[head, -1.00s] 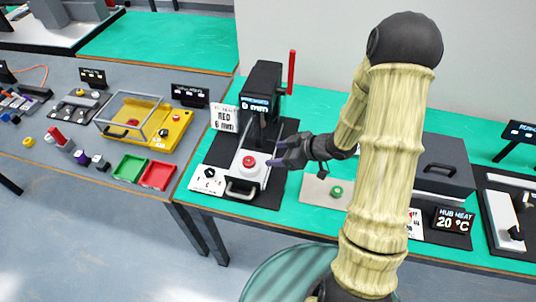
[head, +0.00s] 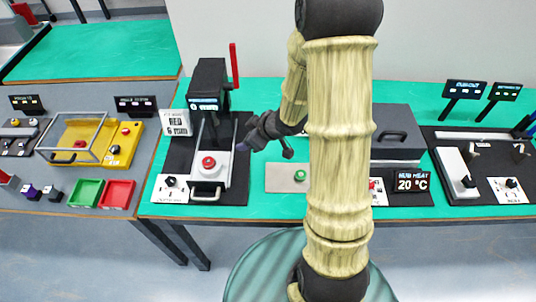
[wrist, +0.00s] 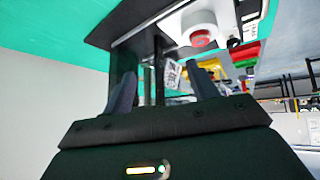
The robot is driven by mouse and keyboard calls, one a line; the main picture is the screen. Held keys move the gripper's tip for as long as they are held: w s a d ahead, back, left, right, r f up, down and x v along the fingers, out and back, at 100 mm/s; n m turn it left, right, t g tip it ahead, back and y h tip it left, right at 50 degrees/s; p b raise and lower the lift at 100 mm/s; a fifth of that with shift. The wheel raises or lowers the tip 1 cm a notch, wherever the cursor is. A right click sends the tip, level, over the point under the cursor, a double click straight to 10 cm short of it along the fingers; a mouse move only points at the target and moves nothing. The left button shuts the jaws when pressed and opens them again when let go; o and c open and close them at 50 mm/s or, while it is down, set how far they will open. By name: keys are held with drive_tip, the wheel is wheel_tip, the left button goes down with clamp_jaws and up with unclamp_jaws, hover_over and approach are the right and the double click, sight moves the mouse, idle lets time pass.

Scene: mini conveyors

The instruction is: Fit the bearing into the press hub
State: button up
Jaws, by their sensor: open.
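The press (head: 208,85) is a black column with a red lever (head: 234,66), standing left of my gripper. In front of it is a white block (head: 211,172) with a round red button-like part (head: 208,162) on top and a handle at its front. The block and red part also show at the top of the wrist view (wrist: 201,38). My gripper (head: 246,146) hangs right of the press, above the green bench, apart from it. In the wrist view its fingers (wrist: 164,88) are spread with nothing held between them. I cannot pick out the bearing or the hub itself.
A beige plate with a green button (head: 300,175) lies right of the press. A grey box (head: 394,135) and a HUB HEAT 20 °C display (head: 411,185) stand further right. Green (head: 87,192) and red (head: 118,193) trays lie on the left bench. A gap separates the benches.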

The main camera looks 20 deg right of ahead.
drive_tip(key=s+d+r+m+g+h, duration=0.1)
drive_tip(key=s+r+m+g+h, duration=0.1)
drive_tip(key=s+r+m, duration=0.2)
drive_tip(key=s+d+r+m+g+h, duration=0.1)
drive_tip(key=s+m, duration=0.4)
drive_tip(key=s, duration=0.6)
wheel_tip(320, 180, up, 3)
drive_tip(key=shift+f+g+h, duration=0.1)
drive_tip(key=shift+g+h, duration=0.5)
drive_tip(key=shift+h, duration=0.3)
drive_tip(key=shift+d, duration=0.2)
drive_tip(key=shift+s+a, duration=0.1)
drive_tip(key=shift+a, duration=0.05)
